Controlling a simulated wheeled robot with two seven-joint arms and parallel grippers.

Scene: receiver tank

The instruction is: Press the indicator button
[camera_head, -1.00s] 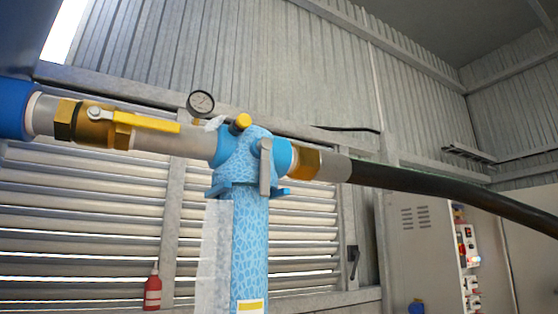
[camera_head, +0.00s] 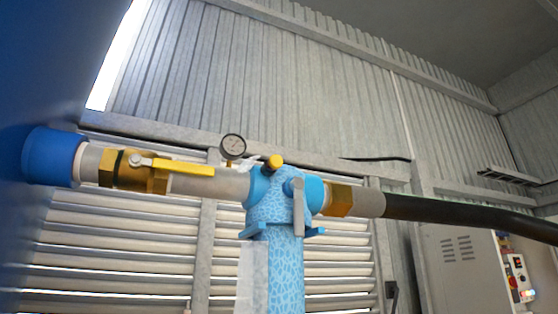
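The indicator is a round dial gauge (camera_head: 233,146) with a white face and dark rim, standing above the pipe. A yellow-orange button-like knob (camera_head: 274,162) sticks up beside it on top of the blue filter housing (camera_head: 278,205). I cannot tell for sure whether this knob is the indicator button. A grey lever (camera_head: 297,205) hangs on the front of the housing. Neither of my grippers shows in the head view.
A pipe with a yellow-handled brass valve (camera_head: 150,172) runs left to a large blue tank (camera_head: 40,110). A black hose (camera_head: 450,212) runs right from a brass fitting (camera_head: 340,199). A grey control cabinet (camera_head: 465,265) stands at the lower right.

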